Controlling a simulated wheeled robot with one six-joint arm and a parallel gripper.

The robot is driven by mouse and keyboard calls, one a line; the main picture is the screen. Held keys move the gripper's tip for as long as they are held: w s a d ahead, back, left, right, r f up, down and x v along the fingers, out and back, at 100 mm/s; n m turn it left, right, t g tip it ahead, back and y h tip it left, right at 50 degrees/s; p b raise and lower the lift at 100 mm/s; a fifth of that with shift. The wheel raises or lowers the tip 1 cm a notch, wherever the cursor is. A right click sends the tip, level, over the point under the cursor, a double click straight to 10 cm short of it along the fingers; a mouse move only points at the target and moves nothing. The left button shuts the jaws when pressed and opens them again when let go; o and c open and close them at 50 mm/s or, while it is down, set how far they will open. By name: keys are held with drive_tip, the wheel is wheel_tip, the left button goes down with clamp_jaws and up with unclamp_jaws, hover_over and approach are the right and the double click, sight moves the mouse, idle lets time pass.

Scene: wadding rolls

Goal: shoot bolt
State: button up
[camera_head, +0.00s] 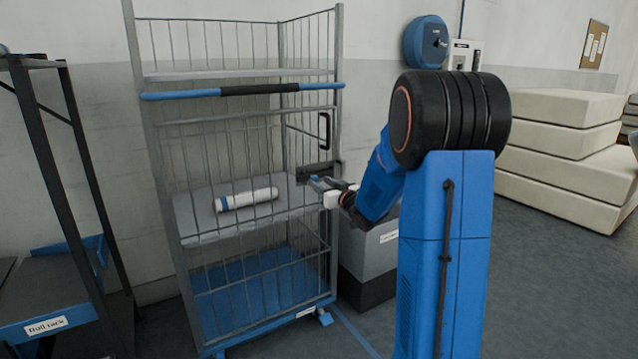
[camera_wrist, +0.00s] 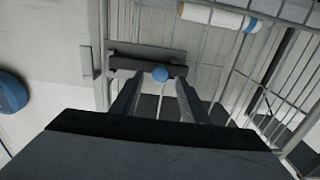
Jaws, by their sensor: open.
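The bolt (camera_wrist: 147,54) is a dark horizontal bar on a grey plate with a round blue knob (camera_wrist: 160,74), in the upper middle of the wrist view. In the head view the dark bolt plate (camera_head: 318,168) sits at the right edge of the cage's front gate (camera_head: 235,150). My gripper (camera_head: 318,183) is at the bolt. In the wrist view my gripper (camera_wrist: 160,96) is open, its two fingers on either side of the knob's line. The knob shows just beyond and between the fingertips. I cannot tell whether a finger touches it.
A blue-and-black bar (camera_head: 240,90) crosses the cage front. A grey box (camera_head: 368,245) stands right of the cage, a dark rack (camera_head: 45,150) left. Stacked pale slabs (camera_head: 555,150) stand far right.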

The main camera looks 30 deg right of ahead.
sight(323, 174)
drive_tip(key=shift+w, duration=0.9)
clamp_jaws()
drive_tip(key=shift+w+d, duration=0.1)
drive_tip(key=shift+d, duration=2.25)
unclamp_jaws()
drive_tip(key=shift+d, duration=0.15)
